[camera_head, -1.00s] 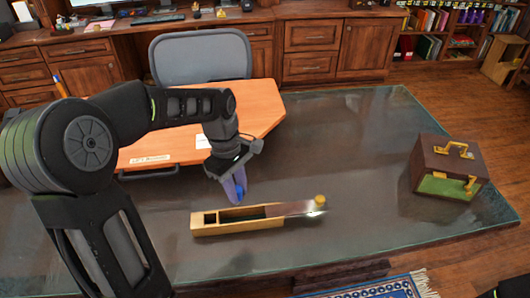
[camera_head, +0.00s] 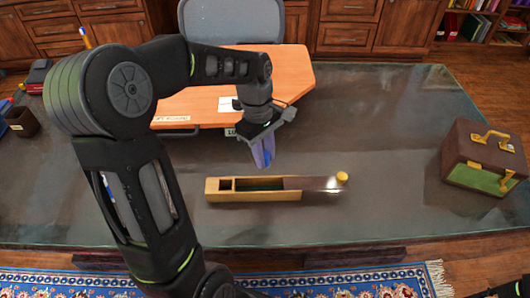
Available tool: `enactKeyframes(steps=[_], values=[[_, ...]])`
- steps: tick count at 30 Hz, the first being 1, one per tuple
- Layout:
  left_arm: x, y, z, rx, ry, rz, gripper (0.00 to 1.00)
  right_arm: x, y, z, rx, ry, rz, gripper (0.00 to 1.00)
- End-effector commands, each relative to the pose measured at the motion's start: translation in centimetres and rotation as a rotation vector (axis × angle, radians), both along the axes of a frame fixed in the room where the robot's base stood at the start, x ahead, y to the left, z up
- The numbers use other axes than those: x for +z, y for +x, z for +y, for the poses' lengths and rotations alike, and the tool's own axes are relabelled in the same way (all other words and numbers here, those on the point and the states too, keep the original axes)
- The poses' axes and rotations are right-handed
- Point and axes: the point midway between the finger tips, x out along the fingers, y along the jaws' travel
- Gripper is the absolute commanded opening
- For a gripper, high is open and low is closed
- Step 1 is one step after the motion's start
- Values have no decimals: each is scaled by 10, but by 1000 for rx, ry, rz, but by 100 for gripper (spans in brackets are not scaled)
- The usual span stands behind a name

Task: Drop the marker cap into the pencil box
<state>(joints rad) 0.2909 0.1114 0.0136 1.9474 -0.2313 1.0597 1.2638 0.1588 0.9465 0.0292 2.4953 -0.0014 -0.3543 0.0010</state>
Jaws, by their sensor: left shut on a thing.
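The wooden pencil box (camera_head: 225,197) lies on the dark glass-topped desk, with its lid (camera_head: 318,183) slid out to the right. The lid carries a yellow knob (camera_head: 342,177). The box's open compartments show at the left and middle. My left gripper (camera_head: 262,152) points down just behind and above the middle of the box in the picture. It is shut on the marker cap (camera_head: 268,146), a small blue thing mostly hidden between the fingers. A gap of desk shows between the fingertips and the box.
A brown case with gold handles (camera_head: 478,157) stands at the desk's right. An orange-brown wood board (camera_head: 290,75) lies behind my left arm. A grey chair (camera_head: 225,20) is beyond. A dark cup (camera_head: 22,122) stands at the left. Bare desk surrounds the box.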

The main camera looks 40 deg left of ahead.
Motion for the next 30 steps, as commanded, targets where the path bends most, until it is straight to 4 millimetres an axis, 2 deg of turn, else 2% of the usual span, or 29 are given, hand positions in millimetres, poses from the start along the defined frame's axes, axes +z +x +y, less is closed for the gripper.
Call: enactKeyframes(steps=[1,6,18,19,27,30], values=[[-12,0,0,0,0,1,0,-10,0,0,0,0,0,53],[-26,0,0,-1,0,1,0,-21,0,0,0,0,-1,53],[-28,0,0,-1,0,0,0,-23,0,0,-1,0,-2,53],[-28,0,0,-1,0,0,26,-23,0,0,-1,0,-2,53],[-28,0,0,-1,0,0,48,-23,0,0,-1,0,-2,53],[-28,0,0,-1,0,0,49,-23,0,0,-1,0,-2,53]])
